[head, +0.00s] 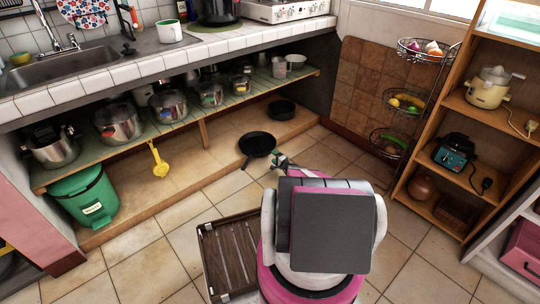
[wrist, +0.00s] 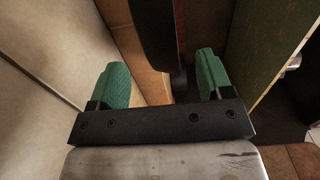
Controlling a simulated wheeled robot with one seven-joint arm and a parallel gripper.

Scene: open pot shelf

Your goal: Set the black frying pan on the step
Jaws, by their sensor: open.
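A black frying pan (head: 257,143) sits at the front edge of the low tan step (head: 215,145), under the counter. Its near rim reaches the edge; whether it overhangs I cannot tell. My gripper (head: 281,160) is just to the right of and below this pan, at the step's edge. In the wrist view my gripper (wrist: 162,72) has its two green fingers wide apart. A dark part of the pan (wrist: 154,40) shows between and beyond them, and neither finger visibly presses on it.
A second black pan (head: 281,109) lies farther back on the step. A yellow utensil (head: 159,160) and a green bin (head: 84,196) are to the left. A shelf with several pots (head: 118,120) is above. A wooden rack (head: 440,140) stands right. Tiled floor (head: 410,265) is open at front right.

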